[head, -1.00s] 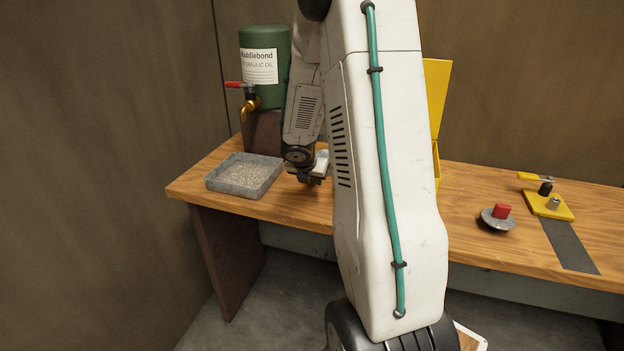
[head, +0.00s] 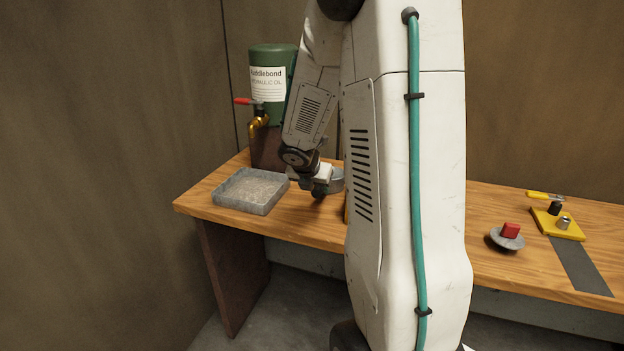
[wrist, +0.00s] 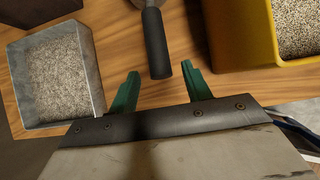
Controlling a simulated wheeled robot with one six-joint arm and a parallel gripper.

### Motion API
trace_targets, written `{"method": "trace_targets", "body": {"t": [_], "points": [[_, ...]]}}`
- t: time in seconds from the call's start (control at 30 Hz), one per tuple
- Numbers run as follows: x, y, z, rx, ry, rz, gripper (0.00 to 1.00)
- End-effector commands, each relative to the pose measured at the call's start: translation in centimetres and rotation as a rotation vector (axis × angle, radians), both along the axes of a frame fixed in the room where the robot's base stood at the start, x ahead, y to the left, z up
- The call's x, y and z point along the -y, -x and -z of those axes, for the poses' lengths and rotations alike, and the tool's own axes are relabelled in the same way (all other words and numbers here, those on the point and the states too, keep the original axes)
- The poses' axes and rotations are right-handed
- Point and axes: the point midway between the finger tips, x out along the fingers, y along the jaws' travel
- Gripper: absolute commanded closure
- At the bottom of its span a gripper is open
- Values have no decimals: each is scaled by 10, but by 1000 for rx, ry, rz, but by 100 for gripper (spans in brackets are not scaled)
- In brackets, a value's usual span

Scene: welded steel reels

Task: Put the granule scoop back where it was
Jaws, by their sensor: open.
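The granule scoop shows in the wrist view by its black handle (wrist: 156,42), with part of a grey metal bowl cut off at the top edge. My gripper (wrist: 160,70) is open, its green fingers apart, and the handle's end appears between the fingertips; I cannot tell the height gap. In the head view my gripper (head: 322,190) is low over the bench, right of the grey tray (head: 236,203). The tray (wrist: 97,85) holds granules. A yellow bin (wrist: 243,40) with granules stands right of the scoop in the wrist view.
A green oil drum (head: 272,115) with a brass tap (head: 257,122) stands behind the tray. A red-topped round grey piece (head: 508,236) and a yellow plate (head: 560,223) with fittings lie on the right. My arm hides the middle of the wooden bench (head: 300,228).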

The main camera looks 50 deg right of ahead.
Motion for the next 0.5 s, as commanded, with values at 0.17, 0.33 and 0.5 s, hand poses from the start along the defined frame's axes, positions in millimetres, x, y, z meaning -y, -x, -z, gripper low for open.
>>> {"method": "trace_targets", "body": {"t": [0.17,0.33,0.5], "points": [[-18,7,-29,4,1,-1,51],[-27,11,-44,1,1,-1,51],[-50,20,-63,70,-36,116,51]]}}
